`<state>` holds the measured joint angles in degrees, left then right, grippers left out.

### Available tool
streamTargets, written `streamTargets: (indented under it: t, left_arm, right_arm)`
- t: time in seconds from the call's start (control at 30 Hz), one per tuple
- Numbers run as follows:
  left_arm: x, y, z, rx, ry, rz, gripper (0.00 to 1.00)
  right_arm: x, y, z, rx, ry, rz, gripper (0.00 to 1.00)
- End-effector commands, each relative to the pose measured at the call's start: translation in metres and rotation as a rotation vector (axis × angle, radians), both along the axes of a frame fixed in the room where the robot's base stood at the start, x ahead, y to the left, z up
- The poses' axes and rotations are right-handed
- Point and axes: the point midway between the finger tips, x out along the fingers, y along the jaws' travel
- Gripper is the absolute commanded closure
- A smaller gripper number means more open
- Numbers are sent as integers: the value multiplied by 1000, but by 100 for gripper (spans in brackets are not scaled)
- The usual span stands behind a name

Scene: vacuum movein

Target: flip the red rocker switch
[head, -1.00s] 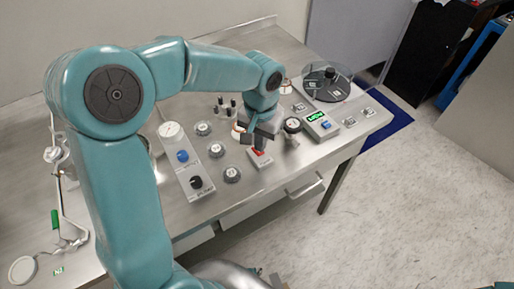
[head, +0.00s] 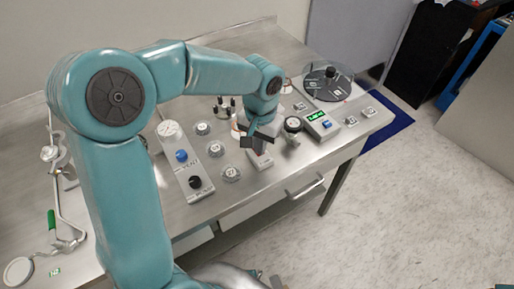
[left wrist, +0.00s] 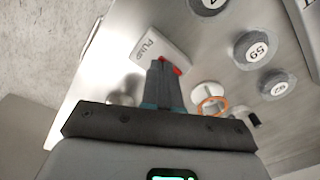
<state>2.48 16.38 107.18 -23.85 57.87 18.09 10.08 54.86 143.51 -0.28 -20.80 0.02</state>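The red rocker switch (left wrist: 174,68) shows as red bits at the fingertips in the left wrist view, largely covered by them. Its pale plate (left wrist: 160,46), lettered PUMP, lies on the metal bench; in the head view the plate (head: 262,163) shows below my gripper and no red is visible. My left gripper (head: 258,148) points down over the rocker, and its fingers (left wrist: 161,66) are together with nothing visible between them. The fingertips are at or just above the rocker; I cannot tell whether they touch it or which way it is tipped. My right gripper is not in view.
A gauge (head: 292,125) stands close right of my gripper, with a green-lit display box (head: 321,124) beyond it. Numbered knobs (head: 216,149) and a panel with blue and black knobs (head: 186,168) lie to the left. An orange-ringed part (left wrist: 212,105) is near the fingers.

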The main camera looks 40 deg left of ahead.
Motion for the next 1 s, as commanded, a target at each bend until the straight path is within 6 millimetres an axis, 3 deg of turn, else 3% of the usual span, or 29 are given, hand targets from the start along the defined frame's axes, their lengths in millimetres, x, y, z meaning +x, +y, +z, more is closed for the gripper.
streamTargets:
  t: [0.27,1.0]
  left_arm:
    - [0,0,8,0,0,0,100]
    - [0,0,71,0,0,-1,100]
  right_arm:
    - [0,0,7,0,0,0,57]
    - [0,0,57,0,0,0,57]
